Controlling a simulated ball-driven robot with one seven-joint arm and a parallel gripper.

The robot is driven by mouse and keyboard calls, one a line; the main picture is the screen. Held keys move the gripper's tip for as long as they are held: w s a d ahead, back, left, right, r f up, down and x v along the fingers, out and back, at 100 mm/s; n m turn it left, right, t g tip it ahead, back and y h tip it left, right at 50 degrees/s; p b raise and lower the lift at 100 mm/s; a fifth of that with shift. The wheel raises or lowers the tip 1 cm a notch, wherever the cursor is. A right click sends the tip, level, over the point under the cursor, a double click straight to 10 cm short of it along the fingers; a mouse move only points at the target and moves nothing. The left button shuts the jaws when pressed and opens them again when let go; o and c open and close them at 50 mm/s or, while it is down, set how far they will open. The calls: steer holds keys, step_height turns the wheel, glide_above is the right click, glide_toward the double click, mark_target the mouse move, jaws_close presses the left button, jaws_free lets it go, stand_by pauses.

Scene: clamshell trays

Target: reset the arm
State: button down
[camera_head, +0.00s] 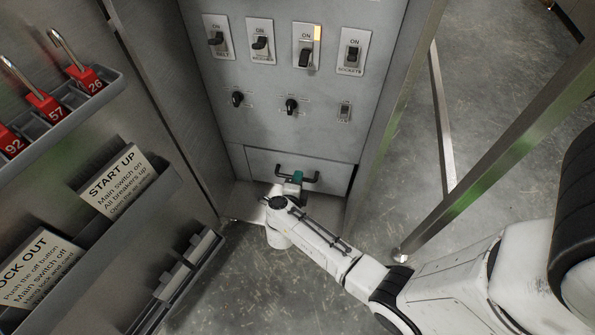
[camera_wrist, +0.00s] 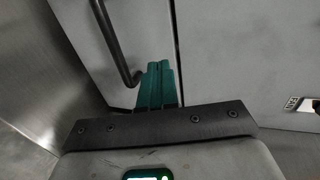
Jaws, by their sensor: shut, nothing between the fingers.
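My gripper (camera_head: 297,177) is at the low drawer of the grey cabinet, in front of its dark bar handle (camera_head: 262,168). Its teal fingers are together with nothing between them. In the wrist view my gripper (camera_wrist: 157,85) points at the drawer front, and the dark handle (camera_wrist: 121,50) curves down close beside the fingers on the left. I cannot tell whether the fingers touch the handle. My white arm reaches in from the lower right.
Above the drawer (camera_head: 335,172) is a panel with several ON switches (camera_head: 262,43) and knobs (camera_head: 291,105). At left are red padlocks (camera_head: 84,78) on a rack and START UP (camera_head: 118,182) and LOCK OUT (camera_head: 38,268) cards. A metal frame post (camera_head: 490,165) stands at right. Open floor lies between.

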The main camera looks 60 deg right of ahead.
steer(key=p+v, duration=0.2)
steer(key=v, duration=0.6)
steer(key=shift+p, duration=0.3)
steer(key=w+a+r+n+t+y, duration=0.6)
steer(key=w+r+n+t, duration=0.4)
steer(key=t, duration=0.1)
steer(key=s+a+r+n+g+y, duration=0.1)
steer(key=s+a+r+n+y, duration=0.15)
steer(key=a+n+y, duration=1.1)
steer(key=s+d+r+n+g+h, duration=0.1)
steer(key=s+d+n+g+h, duration=0.3)
steer(key=s+g, duration=0.55)
steer(key=s+d+n+g+h, duration=0.2)
steer(key=s+d+n+g, duration=0.3)
steer(key=s, duration=0.9)
step_height(320, 180, up, 26)
steer(key=d+p, duration=0.1)
steer(key=p, duration=2.5)
steer(key=shift+m+p, duration=0.4)
steer(key=shift+m, duration=0.05)
